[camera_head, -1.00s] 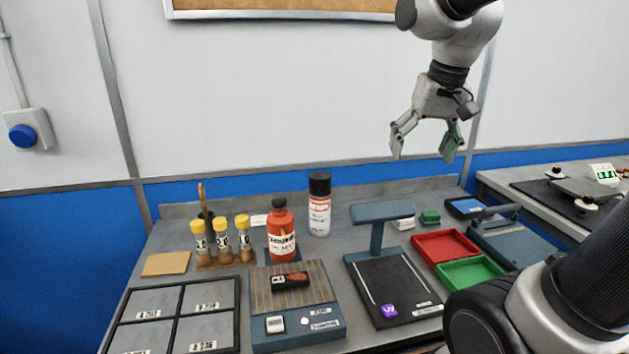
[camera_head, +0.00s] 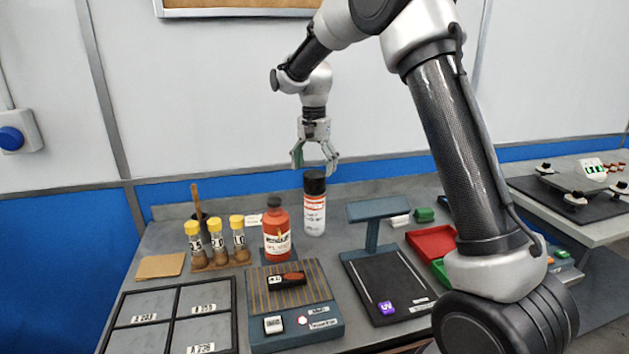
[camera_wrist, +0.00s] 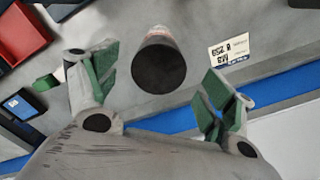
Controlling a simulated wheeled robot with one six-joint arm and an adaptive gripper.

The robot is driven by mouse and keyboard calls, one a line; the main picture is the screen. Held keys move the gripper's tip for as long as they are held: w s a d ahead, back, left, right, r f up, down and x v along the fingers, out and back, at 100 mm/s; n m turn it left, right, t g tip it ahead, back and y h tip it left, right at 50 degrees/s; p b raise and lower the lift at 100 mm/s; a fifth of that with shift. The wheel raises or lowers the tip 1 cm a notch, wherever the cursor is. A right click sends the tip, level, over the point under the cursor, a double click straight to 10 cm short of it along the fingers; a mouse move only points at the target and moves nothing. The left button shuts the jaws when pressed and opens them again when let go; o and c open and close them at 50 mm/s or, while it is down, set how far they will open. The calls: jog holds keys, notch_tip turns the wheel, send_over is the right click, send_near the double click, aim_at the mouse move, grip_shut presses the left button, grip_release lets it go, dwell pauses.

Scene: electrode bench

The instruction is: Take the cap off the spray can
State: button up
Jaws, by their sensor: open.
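The spray can (camera_head: 314,213) stands upright at the back of the bench, white with red print. Its black cap (camera_head: 314,183) is on top. My gripper (camera_head: 315,168) is open and empty, pointing down just above the cap. In the wrist view the round black cap (camera_wrist: 158,65) lies between my two green-padded fingers, nearer the left one, and no finger touches it. The wrist view's open gripper (camera_wrist: 160,90) frames the cap from above, and most of the can body is hidden beneath the cap there.
A red bottle (camera_head: 277,232) with a dark cap stands left of the can. Yellow-capped vials (camera_head: 215,240) stand further left. A blue-grey stand (camera_head: 378,215) rises to the right. A red tray (camera_head: 431,240) lies beyond it. A white label (camera_wrist: 230,48) lies near the can.

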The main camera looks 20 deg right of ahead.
aim_at(315, 173)
notch_tip(315, 173, down, 4)
jog(key=shift+w+d+f, duration=0.1)
jog(key=shift+f, duration=0.1)
jog(key=c, duration=0.8)
jog(key=shift+r, duration=0.1)
